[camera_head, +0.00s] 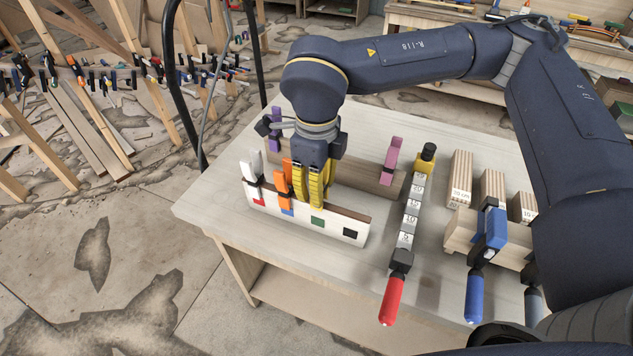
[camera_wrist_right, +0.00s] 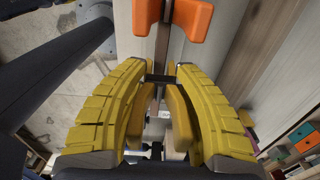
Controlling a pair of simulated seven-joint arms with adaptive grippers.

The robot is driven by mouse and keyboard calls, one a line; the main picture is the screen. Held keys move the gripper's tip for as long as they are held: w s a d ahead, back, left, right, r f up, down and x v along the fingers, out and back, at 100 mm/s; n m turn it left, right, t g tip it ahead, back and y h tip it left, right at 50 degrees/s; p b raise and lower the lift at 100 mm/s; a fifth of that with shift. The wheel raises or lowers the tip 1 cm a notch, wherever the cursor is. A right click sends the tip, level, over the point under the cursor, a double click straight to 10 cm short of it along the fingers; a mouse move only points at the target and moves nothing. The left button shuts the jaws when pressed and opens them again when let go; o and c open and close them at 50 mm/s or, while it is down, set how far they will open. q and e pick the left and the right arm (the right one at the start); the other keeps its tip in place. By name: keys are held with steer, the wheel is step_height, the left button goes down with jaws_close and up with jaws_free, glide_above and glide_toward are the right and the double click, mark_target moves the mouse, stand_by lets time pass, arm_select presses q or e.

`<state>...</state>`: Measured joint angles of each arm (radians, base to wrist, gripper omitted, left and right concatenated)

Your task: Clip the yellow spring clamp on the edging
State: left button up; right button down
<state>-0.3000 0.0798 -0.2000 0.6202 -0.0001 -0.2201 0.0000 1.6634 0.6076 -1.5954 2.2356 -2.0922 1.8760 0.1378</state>
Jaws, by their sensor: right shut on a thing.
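The edging (camera_head: 335,222) is a strip along the front of a white-faced piece with coloured squares, lying across the table. My right gripper (camera_head: 314,190), with yellow segmented fingers, is over the middle of it, just right of an orange clamp (camera_head: 284,180). In the wrist view my right gripper (camera_wrist_right: 160,78) is shut on the yellow spring clamp (camera_wrist_right: 178,118), whose yellow parts show between the fingers. In the head view the clamp blends with the fingers. My left gripper is out of view.
A white clamp (camera_head: 251,172) stands at the edging's left end. Behind is a wooden rail (camera_head: 360,178) with a purple clamp (camera_head: 275,130) and a pink clamp (camera_head: 392,155). A red-handled bar clamp (camera_head: 392,298) and blue-handled clamp (camera_head: 474,297) lie to the right. The front left table is clear.

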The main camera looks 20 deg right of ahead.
steer(key=shift+f, duration=0.65)
steer(key=shift+f, duration=0.35)
steer(key=shift+f, duration=0.25)
steer(key=shift+f, duration=0.5)
stand_by(0.5)
steer(key=c, duration=1)
jaws_free()
steer(key=shift+o, duration=0.2)
steer(key=shift+r, duration=0.1)
step_height(320, 180, up, 12)
steer(key=shift+f, duration=0.1)
